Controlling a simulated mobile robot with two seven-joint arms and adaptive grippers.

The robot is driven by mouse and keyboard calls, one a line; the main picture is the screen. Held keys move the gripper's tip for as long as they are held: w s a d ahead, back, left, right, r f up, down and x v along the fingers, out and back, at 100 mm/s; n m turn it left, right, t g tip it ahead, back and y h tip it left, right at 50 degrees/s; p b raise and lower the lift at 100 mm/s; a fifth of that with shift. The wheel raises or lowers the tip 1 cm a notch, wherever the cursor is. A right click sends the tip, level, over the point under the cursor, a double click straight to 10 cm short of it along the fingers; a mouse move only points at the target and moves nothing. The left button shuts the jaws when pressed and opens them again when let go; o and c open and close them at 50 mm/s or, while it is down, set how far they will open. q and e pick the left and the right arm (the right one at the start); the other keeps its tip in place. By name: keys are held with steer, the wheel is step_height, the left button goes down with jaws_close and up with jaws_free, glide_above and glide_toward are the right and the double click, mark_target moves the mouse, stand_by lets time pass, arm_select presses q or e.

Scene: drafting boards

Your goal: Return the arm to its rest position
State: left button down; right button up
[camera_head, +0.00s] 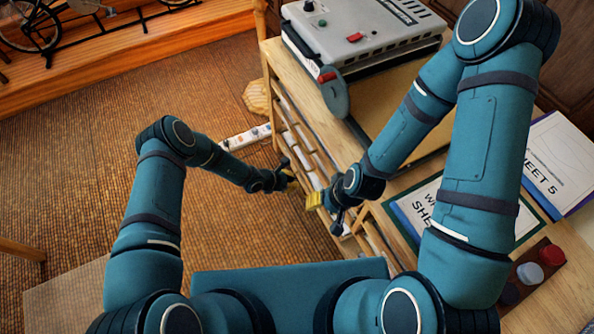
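My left arm (155,215) comes in from the left, bent at the elbow. Its gripper (286,174) hangs in front of the shelf side of the wooden cabinet, with its dark fingers apart and nothing seen between them. My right arm (470,180) reaches up and folds back over the cabinet top. Its gripper (328,210) points down and left near the cabinet's front edge, close to the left gripper. Its fingers look apart, with a yellow pad showing and no object seen in it.
The wooden cabinet (285,65) carries a grey machine (365,28), a "SHEET 5" board (565,160), another labelled sheet (420,215) under my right arm, and a dark block with round knobs (528,272). A white power strip (245,138) lies by the cabinet. Carpet (80,130) at left is open.

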arm_select(q)
steer(key=shift+a+r, duration=0.1)
steer(key=s+a+r+m+g+y, duration=0.1)
steer(key=s+a+r+m+y, duration=0.1)
steer(key=s+a+r+m, duration=0.4)
steer(key=s+a+r+m+y, duration=0.2)
steer(key=s+a+r+m, duration=0.4)
steer(key=s+r+m, duration=0.6)
steer(key=shift+s+a+r+m+g+y, duration=0.15)
steer(key=shift+s+r+m+g+y, duration=0.2)
steer(key=shift+r+m, duration=1.2)
